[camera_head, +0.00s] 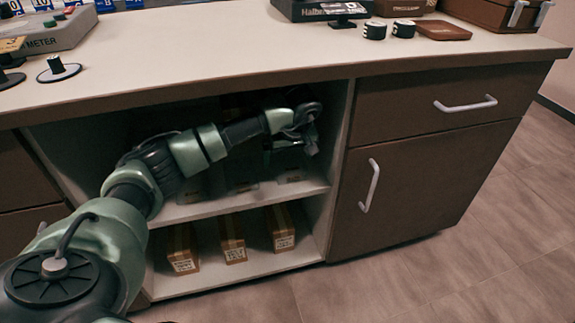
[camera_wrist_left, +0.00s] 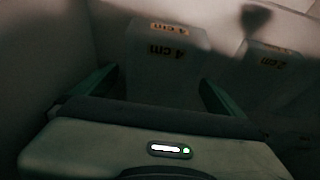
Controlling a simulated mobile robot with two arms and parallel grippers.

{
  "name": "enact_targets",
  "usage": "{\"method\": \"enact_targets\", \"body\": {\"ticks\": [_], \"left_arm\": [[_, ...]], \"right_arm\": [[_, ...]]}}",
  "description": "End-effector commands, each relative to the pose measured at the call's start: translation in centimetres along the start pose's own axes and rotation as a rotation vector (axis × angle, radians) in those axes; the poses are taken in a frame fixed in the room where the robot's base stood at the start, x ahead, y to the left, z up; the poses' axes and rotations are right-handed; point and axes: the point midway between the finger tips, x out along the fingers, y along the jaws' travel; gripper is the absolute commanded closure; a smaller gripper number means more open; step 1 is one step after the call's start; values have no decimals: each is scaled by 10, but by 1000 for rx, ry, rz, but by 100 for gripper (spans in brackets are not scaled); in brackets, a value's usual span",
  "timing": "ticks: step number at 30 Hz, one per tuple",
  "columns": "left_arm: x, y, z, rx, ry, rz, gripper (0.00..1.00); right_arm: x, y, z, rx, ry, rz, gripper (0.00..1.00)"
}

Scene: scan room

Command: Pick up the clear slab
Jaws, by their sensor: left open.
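My left arm reaches into the open shelf bay of the cabinet, and my left gripper (camera_head: 290,150) is above the middle shelf at its right side. In the left wrist view the gripper (camera_wrist_left: 160,95) is open, with one finger on each side of a pale, see-through-looking slab (camera_wrist_left: 160,70). The slab carries yellow "4 cm" labels on its top and front. Its lower part is hidden behind the gripper body. I cannot tell whether the fingers touch it. A similar slab (camera_wrist_left: 265,75) marked "2 cm" stands to the right. My right gripper is not in view.
The middle shelf (camera_head: 240,202) is dim, with the counter (camera_head: 230,45) close overhead. Several brown boxes (camera_head: 233,240) stand on the bottom shelf. A closed drawer (camera_head: 420,108) and door (camera_head: 405,190) lie to the right. In the wrist view a wall (camera_wrist_left: 50,50) is close on the left.

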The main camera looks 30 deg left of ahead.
Motion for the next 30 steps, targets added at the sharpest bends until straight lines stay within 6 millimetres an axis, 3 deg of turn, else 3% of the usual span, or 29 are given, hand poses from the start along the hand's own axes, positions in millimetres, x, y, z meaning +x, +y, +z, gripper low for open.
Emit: {"method": "enact_targets", "body": {"ticks": [2,12,20,26,28,30], "left_arm": [[0,0,0,0,0,0,0],[0,0,0,0,0,0,92],[-3,0,-1,-1,2,2,92],[-18,1,-8,-1,4,2,92],[-21,1,1,3,2,3,92],[-27,1,14,5,2,4,92]], "right_arm": [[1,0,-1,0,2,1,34],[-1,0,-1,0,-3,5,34],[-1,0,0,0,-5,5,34],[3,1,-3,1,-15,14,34],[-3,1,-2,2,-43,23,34],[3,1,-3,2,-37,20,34]]}}
